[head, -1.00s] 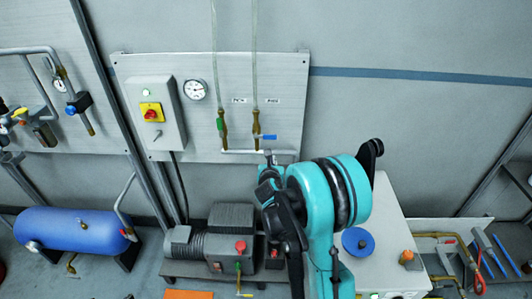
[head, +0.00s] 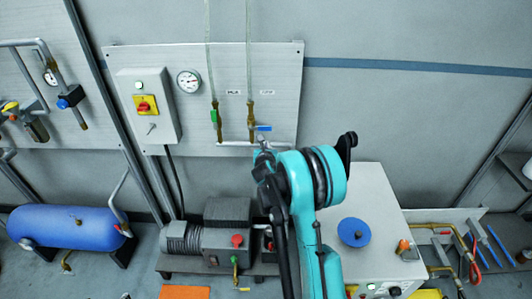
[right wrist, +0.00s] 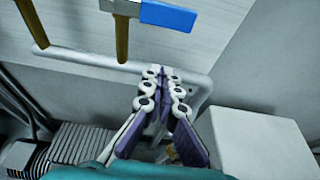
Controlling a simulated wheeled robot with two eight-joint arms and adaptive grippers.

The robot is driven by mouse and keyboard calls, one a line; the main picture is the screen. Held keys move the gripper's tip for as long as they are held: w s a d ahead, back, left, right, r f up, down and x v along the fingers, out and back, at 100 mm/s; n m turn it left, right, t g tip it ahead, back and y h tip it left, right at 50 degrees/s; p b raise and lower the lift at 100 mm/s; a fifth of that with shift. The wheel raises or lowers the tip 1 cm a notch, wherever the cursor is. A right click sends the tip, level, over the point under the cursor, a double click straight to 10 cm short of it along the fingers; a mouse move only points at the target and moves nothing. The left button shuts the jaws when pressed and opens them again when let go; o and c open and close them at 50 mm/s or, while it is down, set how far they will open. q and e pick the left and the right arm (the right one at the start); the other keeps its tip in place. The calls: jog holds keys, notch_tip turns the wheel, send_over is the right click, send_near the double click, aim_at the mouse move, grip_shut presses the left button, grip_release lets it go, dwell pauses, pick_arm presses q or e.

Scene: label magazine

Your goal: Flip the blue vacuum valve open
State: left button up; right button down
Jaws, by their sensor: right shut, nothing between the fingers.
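The blue valve handle (head: 264,128) sticks out sideways to the right from the right-hand brass valve pipe (head: 251,118) on the grey wall panel. In the right wrist view the blue handle (right wrist: 168,17) is at the top, lying crosswise to its brass pipe (right wrist: 122,40). My right gripper (head: 263,145) is shut and empty, just below the handle in the head view. In the right wrist view its fingertips (right wrist: 160,73) lie in front of the white horizontal pipe, apart from the handle. My left gripper is not in view.
A green-handled valve (head: 214,117) stands left of the blue one. A white manifold pipe (right wrist: 80,61) runs below both. A control box (head: 148,105) and gauge (head: 189,81) are further left. A pump (head: 215,235) and a white cabinet (head: 375,220) stand below.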

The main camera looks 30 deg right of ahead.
aim_at(265, 129)
jog(key=w+r, duration=0.1)
jog(key=d+r, duration=0.1)
jog(key=r, duration=0.1)
jog(key=shift+w+r+b, duration=0.1)
jog(key=shift+w+b, duration=0.3)
